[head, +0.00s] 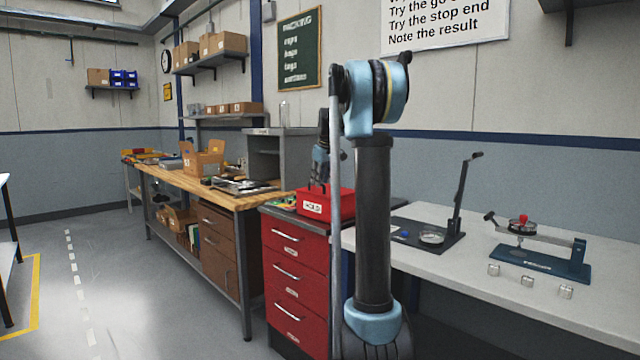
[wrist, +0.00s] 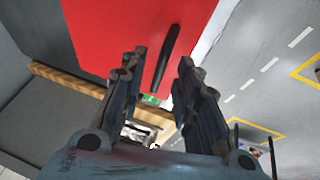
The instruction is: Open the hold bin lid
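The red hold bin (head: 338,205), with a white label reading HOLD on its front, stands on top of the red drawer cabinet. Its flat red lid (wrist: 110,30) fills the upper middle of the wrist view, and a dark bar handle (wrist: 170,48) runs along it. My gripper (wrist: 158,66) is open, with its two fingers apart on either side of the lower part of the handle in that picture. I see no contact between fingers and handle. In the head view my gripper (head: 320,180) is small and points down over the bin; my arm partly covers the bin's right side.
The red drawer cabinet (head: 292,278) stands between a wooden workbench (head: 215,190) on the left and a white table (head: 500,275) on the right. A grey open cabinet (head: 283,155) stands behind the bin. A lever gauge (head: 540,255) and a black press stand (head: 440,235) occupy the white table.

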